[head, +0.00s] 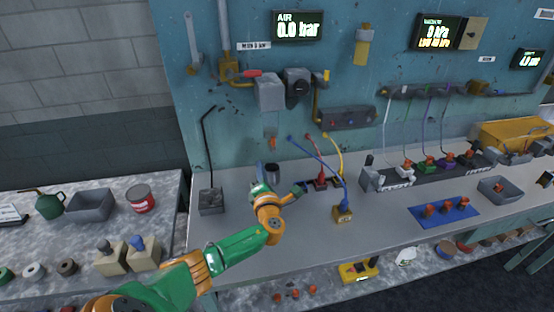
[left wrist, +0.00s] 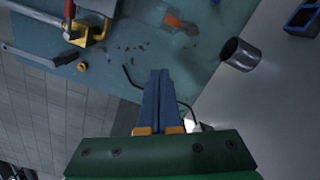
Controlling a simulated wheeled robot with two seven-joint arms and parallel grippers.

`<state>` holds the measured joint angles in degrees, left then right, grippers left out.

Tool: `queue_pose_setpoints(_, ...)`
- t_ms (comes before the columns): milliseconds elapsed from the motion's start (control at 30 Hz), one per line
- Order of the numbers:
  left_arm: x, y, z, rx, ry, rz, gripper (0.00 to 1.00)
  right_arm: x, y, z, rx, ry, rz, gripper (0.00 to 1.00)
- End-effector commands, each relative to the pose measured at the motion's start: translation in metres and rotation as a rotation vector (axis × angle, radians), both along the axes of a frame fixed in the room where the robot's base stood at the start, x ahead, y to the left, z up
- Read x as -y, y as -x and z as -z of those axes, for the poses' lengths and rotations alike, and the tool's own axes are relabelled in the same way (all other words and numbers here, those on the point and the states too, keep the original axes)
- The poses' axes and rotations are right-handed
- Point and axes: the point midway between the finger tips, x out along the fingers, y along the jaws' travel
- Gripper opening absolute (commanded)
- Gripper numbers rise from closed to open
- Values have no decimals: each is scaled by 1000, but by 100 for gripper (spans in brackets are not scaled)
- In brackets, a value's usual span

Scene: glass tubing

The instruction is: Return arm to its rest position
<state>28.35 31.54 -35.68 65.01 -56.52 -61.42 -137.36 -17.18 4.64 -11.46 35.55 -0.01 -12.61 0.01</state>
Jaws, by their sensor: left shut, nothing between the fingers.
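My left arm comes in from the lower left in the head view, over the grey bench. My left gripper (head: 259,174) is near the wall side of the bench, close to a dark cylindrical cup (head: 271,172). In the left wrist view the dark blue fingers (left wrist: 160,73) are pressed together, with nothing between them. The cup (left wrist: 240,54) shows to the right of the fingertips, apart from them. The fingertips are hard to make out in the head view. My right gripper is not in view.
A stand with a bent black rod (head: 210,200) is left of my gripper. A yellow block with a blue lead (head: 342,214) and a blue mat (head: 443,210) are to the right. A teal panel (head: 240,120) rises behind. The front middle of the bench is clear.

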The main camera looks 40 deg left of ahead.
Motion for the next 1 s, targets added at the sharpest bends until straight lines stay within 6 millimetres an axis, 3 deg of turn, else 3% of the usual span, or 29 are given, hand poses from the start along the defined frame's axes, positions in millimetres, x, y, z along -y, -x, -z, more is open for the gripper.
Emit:
queue_pose_setpoints(167,9,5,12,48,104,3,0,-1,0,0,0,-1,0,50)
queue_pose_setpoints(267,46,34,61,255,563,-48,0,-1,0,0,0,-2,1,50)
queue_pose_setpoints(333,81,70,102,459,1000,-193,0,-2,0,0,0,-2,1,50)
queue_pose_setpoints(400,112,105,129,653,1354,-396,0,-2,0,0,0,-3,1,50)
queue_pose_setpoints(500,146,149,150,889,1692,-710,0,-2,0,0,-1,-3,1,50)
queue_pose_setpoints(700,195,215,159,1280,1998,-1318,0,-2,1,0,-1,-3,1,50)
queue_pose_setpoints(867,222,255,150,1549,2026,-1756,0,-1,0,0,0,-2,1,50)
queue_pose_setpoints(900,227,264,147,-1577,-1964,1817,0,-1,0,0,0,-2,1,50)
queue_pose_setpoints(1000,239,284,137,-1536,-1684,1827,0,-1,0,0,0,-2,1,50)
